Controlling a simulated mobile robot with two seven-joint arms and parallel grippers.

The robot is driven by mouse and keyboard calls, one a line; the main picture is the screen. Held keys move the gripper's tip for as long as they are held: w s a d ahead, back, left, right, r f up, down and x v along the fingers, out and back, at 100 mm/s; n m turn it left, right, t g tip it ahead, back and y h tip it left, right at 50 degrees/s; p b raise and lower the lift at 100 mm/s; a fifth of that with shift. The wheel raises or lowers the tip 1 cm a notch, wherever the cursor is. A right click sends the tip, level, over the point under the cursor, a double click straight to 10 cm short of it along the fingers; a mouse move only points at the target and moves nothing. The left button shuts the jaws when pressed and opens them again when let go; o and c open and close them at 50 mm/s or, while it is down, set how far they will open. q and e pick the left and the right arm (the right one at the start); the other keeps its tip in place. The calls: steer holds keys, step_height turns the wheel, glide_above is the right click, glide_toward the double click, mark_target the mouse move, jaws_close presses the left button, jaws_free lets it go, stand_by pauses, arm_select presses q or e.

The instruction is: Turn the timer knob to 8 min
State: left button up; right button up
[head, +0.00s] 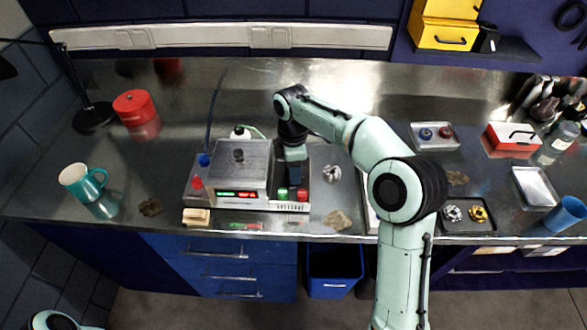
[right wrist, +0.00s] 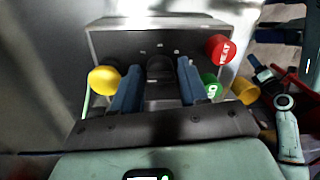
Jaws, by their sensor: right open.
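The timer knob (right wrist: 160,68) is dark and sits on a grey panel (right wrist: 120,42) in the right wrist view, with small marks above it too small to read. My right gripper (right wrist: 158,85) is open, with one blue finger on each side of the knob. I cannot tell whether the fingers touch it. In the head view my right gripper (head: 295,172) points down at the right side of the bench machine (head: 240,160) and hides the knob. My left gripper is out of view.
A red HEAT button (right wrist: 221,49) and a green button (right wrist: 210,86) are close right of the fingers. A yellow round part (right wrist: 103,80) is close on the left. A teal mug (head: 82,182) and red tin (head: 134,107) stand farther left.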

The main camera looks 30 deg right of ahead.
steer(key=c, duration=0.7)
